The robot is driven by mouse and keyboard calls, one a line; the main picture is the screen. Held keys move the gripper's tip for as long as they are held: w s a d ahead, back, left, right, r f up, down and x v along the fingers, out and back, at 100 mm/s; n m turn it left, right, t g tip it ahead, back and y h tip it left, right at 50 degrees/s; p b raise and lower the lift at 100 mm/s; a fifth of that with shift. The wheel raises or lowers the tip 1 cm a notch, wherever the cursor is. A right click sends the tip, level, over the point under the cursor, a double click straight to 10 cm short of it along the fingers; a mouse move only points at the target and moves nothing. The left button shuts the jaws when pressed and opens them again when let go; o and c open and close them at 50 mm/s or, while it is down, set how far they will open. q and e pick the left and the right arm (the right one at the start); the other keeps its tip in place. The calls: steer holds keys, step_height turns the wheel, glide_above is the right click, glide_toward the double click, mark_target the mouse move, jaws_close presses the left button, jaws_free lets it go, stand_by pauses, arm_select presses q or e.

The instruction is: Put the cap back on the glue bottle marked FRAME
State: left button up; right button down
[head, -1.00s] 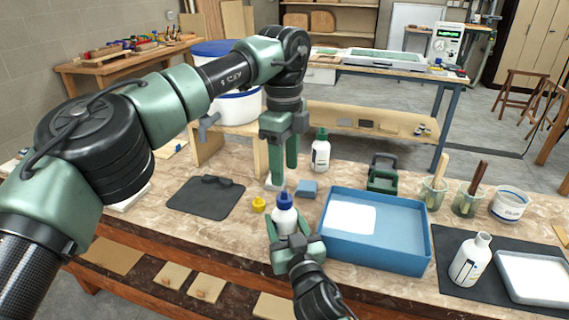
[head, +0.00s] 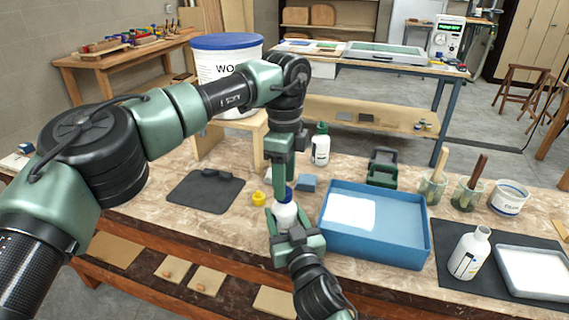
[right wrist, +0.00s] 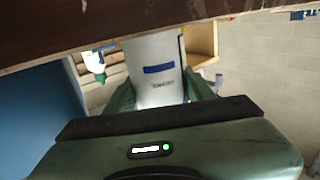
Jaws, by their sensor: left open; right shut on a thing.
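A white glue bottle (head: 286,215) stands upright in my right gripper (head: 285,222), which is shut on its body. In the right wrist view the bottle (right wrist: 158,88) shows a blue band and small lettering that I cannot read. A blue cap (head: 290,192) shows at the bottle's top, partly covered by my left gripper (head: 279,180). My left gripper is open and points down at the cap; I cannot tell whether its fingers are around it. A small yellow cap (head: 258,199) lies on the bench to the left.
A blue tray (head: 375,250) stands close on the right, with a blue block (head: 307,183) behind the bottle. A green-capped bottle (head: 320,150) stands further back. Another white bottle (head: 468,254) stands on the dark mat at right. A dark pad (head: 205,195) lies at left.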

arm_select(q)
steer(key=shift+f, duration=1.35)
